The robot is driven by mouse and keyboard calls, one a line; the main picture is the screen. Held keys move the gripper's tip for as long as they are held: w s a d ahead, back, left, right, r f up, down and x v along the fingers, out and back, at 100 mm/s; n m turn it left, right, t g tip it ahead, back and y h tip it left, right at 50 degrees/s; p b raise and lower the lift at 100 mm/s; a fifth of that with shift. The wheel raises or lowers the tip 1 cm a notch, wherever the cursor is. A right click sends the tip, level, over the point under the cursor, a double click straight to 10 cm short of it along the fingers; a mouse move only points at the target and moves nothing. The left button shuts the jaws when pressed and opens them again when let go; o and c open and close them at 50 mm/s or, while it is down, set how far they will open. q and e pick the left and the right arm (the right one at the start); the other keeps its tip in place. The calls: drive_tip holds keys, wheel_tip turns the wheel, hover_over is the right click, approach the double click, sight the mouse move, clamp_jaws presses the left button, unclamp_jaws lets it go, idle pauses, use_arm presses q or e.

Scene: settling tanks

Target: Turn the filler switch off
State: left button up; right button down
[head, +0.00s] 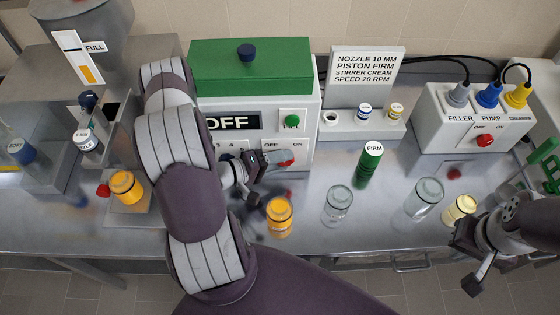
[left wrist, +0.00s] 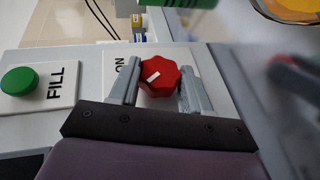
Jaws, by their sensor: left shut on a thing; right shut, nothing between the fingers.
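The filler machine (head: 250,67) is a pale box with a green top. Its dark display (head: 232,123) reads OFF. Its red switch knob (head: 286,161) sits below the OFF and ON labels. My left gripper (head: 268,164) is shut on this knob. In the left wrist view the knob (left wrist: 166,82) sits between both fingers (left wrist: 158,84). My right gripper (head: 478,275) is shut and empty at the front right.
A green FILL button (head: 292,121) is above the knob. Orange (head: 279,217) and clear jars (head: 337,205) and a green FIRM bottle (head: 369,160) stand nearby. Another box (head: 440,122) with FILLER, PUMP and CREAMER plugs has its own red knob (head: 484,141).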

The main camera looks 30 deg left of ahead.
idle(0.3)
use_arm(q)
drive_tip(key=o, duration=1.1)
drive_tip(key=shift+c, duration=0.2)
drive_tip(key=shift+a, duration=0.1)
drive_tip(key=b+v, duration=0.2)
drive_tip(key=v, duration=1)
drive_tip(key=shift+s+r, duration=0.15)
drive_tip(key=shift+s, duration=0.15)
drive_tip(key=shift+a, duration=0.15)
